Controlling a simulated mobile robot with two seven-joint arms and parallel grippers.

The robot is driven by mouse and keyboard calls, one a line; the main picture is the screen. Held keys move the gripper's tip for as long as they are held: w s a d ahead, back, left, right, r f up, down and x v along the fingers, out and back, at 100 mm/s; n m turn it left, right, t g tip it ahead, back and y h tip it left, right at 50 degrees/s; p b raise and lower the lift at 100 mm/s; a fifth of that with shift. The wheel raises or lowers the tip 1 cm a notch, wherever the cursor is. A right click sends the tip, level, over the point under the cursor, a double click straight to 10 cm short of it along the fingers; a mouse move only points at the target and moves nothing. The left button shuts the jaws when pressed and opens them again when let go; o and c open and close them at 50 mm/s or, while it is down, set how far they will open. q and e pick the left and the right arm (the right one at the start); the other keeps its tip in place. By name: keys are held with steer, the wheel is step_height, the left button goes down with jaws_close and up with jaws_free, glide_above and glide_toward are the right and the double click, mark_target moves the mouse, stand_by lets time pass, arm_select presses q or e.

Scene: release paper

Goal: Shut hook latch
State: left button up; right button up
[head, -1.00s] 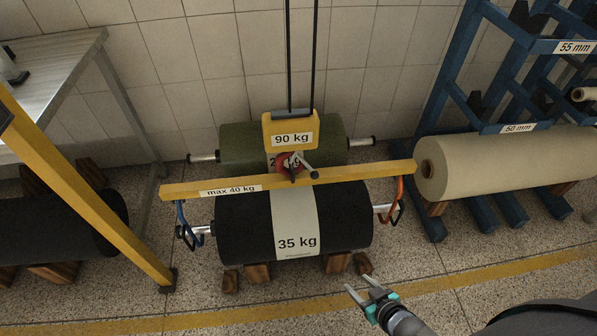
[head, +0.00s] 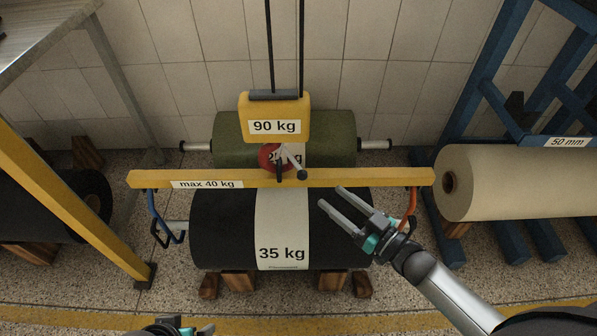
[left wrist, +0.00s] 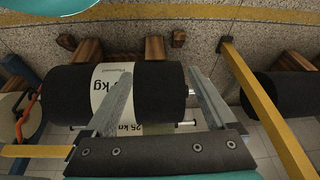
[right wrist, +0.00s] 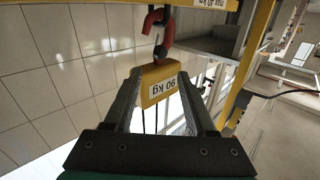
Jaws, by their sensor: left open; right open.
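The red hook (head: 268,157) hangs under the yellow 90 kg hoist block (head: 274,115), at the middle of the yellow beam (head: 330,177). A pale grey lever-like part (head: 291,153) slants beside the hook; I cannot tell whether it is the latch. In the right wrist view, the red hook (right wrist: 158,28) shows beyond the hoist block, near the beam. My right gripper (head: 331,197) is open and empty, in front of the beam, right of and below the hook, apart from it. My left gripper (left wrist: 161,73) is open and empty; only part shows at the head view's bottom edge.
A black 35 kg roll (head: 222,225) lies on wooden blocks below the beam, with a blue hook (head: 157,215) left and an orange hook (head: 412,205) right. A green roll (head: 232,130) lies behind. A blue rack (head: 490,100) and beige roll (head: 520,180) stand right.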

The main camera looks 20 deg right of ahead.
mark_target(300, 168)
steer(key=b+x, duration=0.3)
steer(key=x, duration=0.5)
steer(key=shift+w+a+f, duration=0.1)
steer(key=shift+w+f, duration=0.05)
steer(key=shift+w, duration=0.1)
steer(key=shift+b+x, duration=0.35)
steer(key=shift+x, duration=0.9)
arm_select(q)
step_height(300, 168, up, 6)
steer(key=w+d+t+h, duration=0.1)
steer(key=w+d+t, duration=0.1)
steer(key=t, duration=0.1)
steer(key=shift+w+d+f, duration=0.2)
steer(key=shift+w+d, duration=0.2)
arm_select(e)
steer(key=shift+w+a, duration=0.25)
steer(key=shift+w, duration=0.3)
steer(key=c, duration=0.9)
steer(key=shift+d, duration=0.1)
steer(key=shift+d, duration=0.1)
